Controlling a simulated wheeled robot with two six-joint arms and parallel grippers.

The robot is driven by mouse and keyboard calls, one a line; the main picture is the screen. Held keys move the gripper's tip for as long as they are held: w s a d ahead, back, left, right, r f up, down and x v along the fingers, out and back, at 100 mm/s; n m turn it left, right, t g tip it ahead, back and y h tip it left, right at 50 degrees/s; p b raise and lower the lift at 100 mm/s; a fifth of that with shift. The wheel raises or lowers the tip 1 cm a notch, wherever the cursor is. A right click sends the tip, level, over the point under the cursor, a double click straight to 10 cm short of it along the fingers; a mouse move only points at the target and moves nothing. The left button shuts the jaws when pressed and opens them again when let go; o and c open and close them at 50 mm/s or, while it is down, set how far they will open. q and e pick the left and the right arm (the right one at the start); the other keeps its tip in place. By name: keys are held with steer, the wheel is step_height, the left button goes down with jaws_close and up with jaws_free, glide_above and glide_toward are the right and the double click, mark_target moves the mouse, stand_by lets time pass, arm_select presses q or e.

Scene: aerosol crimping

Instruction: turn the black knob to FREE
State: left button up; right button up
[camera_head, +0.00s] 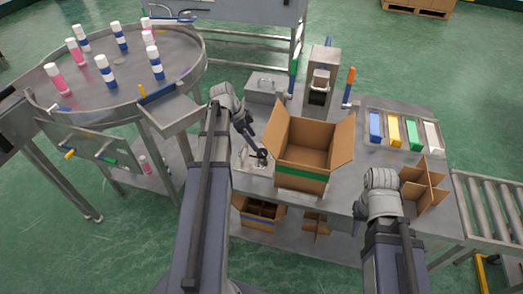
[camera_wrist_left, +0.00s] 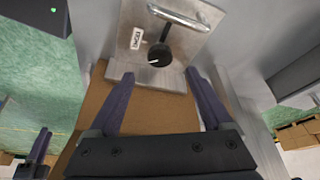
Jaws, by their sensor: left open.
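The black knob (camera_wrist_left: 160,55) sits on a grey metal plate (camera_wrist_left: 192,50) in the left wrist view. A pale mark on its face points to the lower left there. A small white label (camera_wrist_left: 137,38) is beside it; its lettering is too small to read surely. My left gripper (camera_wrist_left: 163,88) is open, its two fingers apart with the knob just beyond the gap, not gripped. In the head view my left gripper (camera_head: 258,148) points down at the plate beside the carton. My right gripper (camera_head: 357,213) is low at the front of the table, its fingers mostly hidden.
An open carton (camera_head: 305,183) with a green band stands close right of my left gripper. A metal handle (camera_wrist_left: 180,16) is on the plate near the knob. A cardboard divider (camera_head: 424,185) and a tray of coloured packs (camera_head: 402,150) are at right. A round table (camera_head: 130,75) holds several bottles.

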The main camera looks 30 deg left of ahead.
mark_target(261, 152)
arm_select(q)
steer(key=b+x, duration=0.6)
steer(key=x, duration=0.1)
steer(key=shift+c, duration=0.2)
steer(key=shift+s, duration=0.1)
jaws_close()
stand_by(0.4)
